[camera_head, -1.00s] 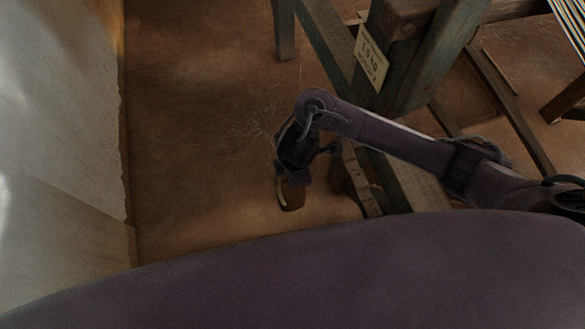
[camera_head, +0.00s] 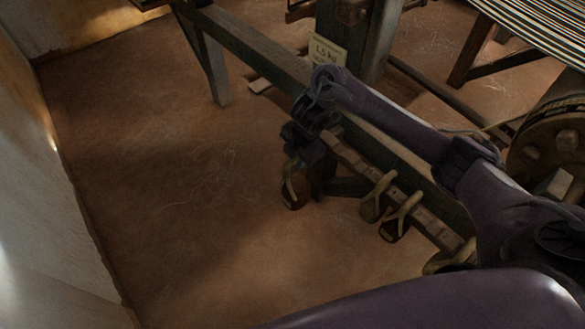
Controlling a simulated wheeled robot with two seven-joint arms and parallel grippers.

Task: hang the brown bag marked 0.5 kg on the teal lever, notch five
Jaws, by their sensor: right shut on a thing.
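My right gripper (camera_head: 303,156) reaches in from the right and is shut on the tan loop of a small brown bag (camera_head: 295,194). The bag hangs under the fingers, beside the far-left end of a notched wooden rail; touching or apart cannot be told. No weight mark is readable on it. A long worn teal beam (camera_head: 255,48) runs from upper left down behind my arm; I cannot tell whether it is the teal lever, and no notch number is readable. My left gripper is not in view.
Several other brown bags, including one (camera_head: 372,208) with a tan strap, hang on the notched rail (camera_head: 351,160). Striped cloth (camera_head: 535,25) and a wooden wheel (camera_head: 550,140) are at right. Floor at left is clear.

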